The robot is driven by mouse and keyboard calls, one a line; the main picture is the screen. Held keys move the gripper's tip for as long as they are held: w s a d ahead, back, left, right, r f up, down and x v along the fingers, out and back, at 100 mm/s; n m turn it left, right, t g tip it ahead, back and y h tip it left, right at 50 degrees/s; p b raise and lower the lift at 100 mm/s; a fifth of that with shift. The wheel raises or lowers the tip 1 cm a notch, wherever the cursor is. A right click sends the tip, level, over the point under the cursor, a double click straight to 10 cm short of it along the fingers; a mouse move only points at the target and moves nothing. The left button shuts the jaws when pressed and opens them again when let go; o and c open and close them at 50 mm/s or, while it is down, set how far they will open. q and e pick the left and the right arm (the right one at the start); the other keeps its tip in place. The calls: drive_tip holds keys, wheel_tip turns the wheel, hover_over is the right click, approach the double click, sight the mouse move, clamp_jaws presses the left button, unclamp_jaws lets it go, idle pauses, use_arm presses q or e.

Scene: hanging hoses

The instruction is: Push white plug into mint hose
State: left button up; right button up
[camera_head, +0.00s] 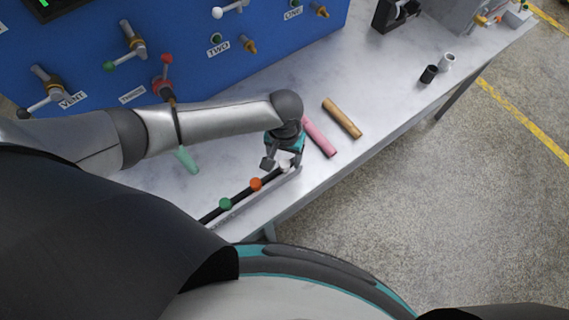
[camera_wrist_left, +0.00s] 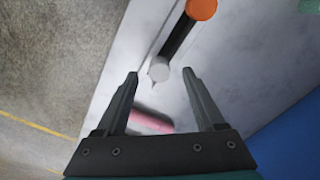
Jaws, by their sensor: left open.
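The white plug (camera_head: 286,168) is at the right end of a dark rack (camera_head: 240,194) near the bench's front edge; it also shows in the left wrist view (camera_wrist_left: 159,69). My left gripper (camera_head: 282,163) points down over it, open. In the left wrist view the plug appears between the fingertips (camera_wrist_left: 160,74), with gaps on both sides; whether it is level with them I cannot tell. The mint hose (camera_head: 187,160) hangs from the red-handled valve, its lower end left of the gripper. My left forearm passes across the hose's upper part. My right gripper is out of view.
An orange plug (camera_head: 256,184) and a green plug (camera_head: 225,204) sit on the same rack. A pink hose piece (camera_head: 320,138) and a tan one (camera_head: 342,118) lie right of the gripper. The blue valve panel (camera_head: 190,50) stands behind.

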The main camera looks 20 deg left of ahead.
use_arm(q)
drive_tip(key=shift+f, duration=0.85)
clamp_jaws()
